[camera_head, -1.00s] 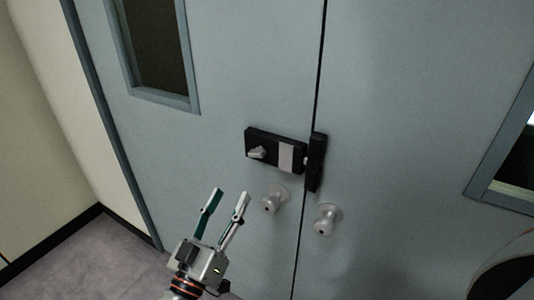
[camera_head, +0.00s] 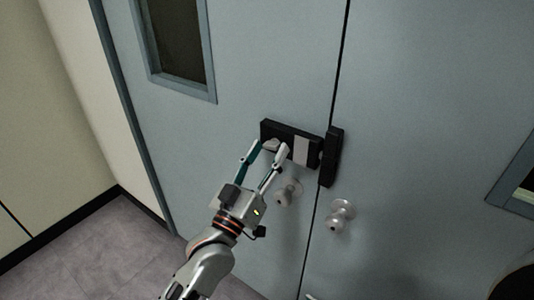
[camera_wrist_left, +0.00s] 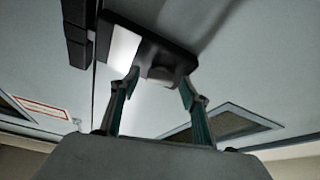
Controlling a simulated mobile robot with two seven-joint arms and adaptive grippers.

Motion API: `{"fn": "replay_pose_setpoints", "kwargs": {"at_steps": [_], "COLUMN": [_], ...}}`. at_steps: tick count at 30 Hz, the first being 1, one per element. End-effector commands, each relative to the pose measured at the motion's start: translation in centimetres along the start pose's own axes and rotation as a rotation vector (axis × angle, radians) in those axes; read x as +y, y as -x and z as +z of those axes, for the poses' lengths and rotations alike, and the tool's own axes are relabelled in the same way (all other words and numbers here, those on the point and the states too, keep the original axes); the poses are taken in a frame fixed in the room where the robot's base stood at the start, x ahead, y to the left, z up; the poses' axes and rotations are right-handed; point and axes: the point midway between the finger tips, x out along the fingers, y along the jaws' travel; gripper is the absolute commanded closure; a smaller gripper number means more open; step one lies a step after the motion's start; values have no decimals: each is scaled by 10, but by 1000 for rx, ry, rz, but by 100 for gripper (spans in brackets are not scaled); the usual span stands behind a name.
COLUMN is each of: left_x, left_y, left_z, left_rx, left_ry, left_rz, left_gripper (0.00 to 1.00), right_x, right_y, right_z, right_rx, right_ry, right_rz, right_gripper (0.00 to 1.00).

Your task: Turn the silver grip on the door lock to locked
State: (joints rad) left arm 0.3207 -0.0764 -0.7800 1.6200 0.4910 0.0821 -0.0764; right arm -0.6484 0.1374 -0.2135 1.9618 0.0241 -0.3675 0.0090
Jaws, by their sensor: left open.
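The black door lock (camera_head: 315,149) is mounted on the left door leaf beside the gap, with a pale plate on its right part. Its silver grip (camera_head: 270,145) is at the lock's left part, partly hidden by my gripper. My left gripper (camera_head: 269,148) is open, with its fingertips at either side of the grip in the head view. In the left wrist view the lock (camera_wrist_left: 161,49) lies ahead, and the grip (camera_wrist_left: 160,73) shows between the two open fingers (camera_wrist_left: 160,83). I cannot tell whether the fingers touch it. My right gripper is not in view.
Two round door knobs, one on the left leaf (camera_head: 289,192) and one on the right leaf (camera_head: 341,214), sit below the lock. A black strike block (camera_head: 332,157) is on the right leaf. The grey floor (camera_head: 90,245) is clear at lower left.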

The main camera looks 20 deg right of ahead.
Motion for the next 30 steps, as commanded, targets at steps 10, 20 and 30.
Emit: {"fn": "replay_pose_setpoints", "kwargs": {"at_steps": [10, 20, 30], "left_x": [0, -2, -3], "left_y": [0, 0, 0], "left_z": [0, 0, 0], "left_rx": [-1, -3, -2], "left_ry": [0, -98, -278], "left_rz": [-1, 39, 114], "left_gripper": [85, 92, 92], "right_x": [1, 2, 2], "right_y": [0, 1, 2], "right_z": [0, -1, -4], "right_rx": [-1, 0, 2], "right_ry": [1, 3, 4], "right_rz": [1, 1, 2], "right_gripper": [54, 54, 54]}}
